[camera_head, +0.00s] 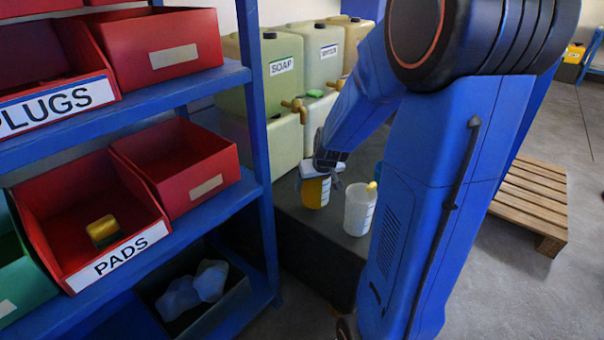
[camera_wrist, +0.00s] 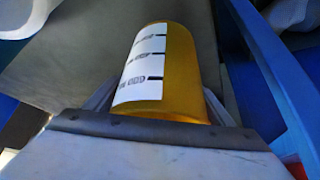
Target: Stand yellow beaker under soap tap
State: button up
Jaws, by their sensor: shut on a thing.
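The yellow beaker (camera_head: 316,193) has a white label with marks and is between the fingers of my gripper (camera_head: 319,179), which is shut on it. In the wrist view the yellow beaker (camera_wrist: 181,75) lies between the two fingers (camera_wrist: 158,103). In the head view it appears upright over the dark bench; I cannot tell whether its base touches. The soap tap (camera_head: 293,105) is a brass tap on the pale green container marked SOAP (camera_head: 283,68). The beaker shows below and a little right of this tap, in front of the lower containers.
A whitish beaker (camera_head: 359,209) stands on the dark bench (camera_head: 335,232) close to the right. A second container (camera_head: 322,50) with its own brass tap (camera_head: 336,85) stands beside the soap one. Blue shelving (camera_head: 252,95) with red bins borders the left. A pallet (camera_head: 530,200) lies right.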

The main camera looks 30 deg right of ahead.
jog(key=w+d, duration=0.1)
jog(key=w, duration=0.3)
jog(key=w+d, duration=0.1)
jog(key=w, duration=0.4)
jog(key=w+d, duration=0.1)
jog(key=w, duration=0.3)
jog(key=shift+w+d, duration=0.2)
jog(key=shift+w, duration=0.2)
jog(key=shift+s+f, duration=0.1)
jog(key=shift+f, duration=1.65)
jog(key=o, duration=1.2)
jog(key=shift+f, duration=0.1)
jog(key=shift+o, duration=0.2)
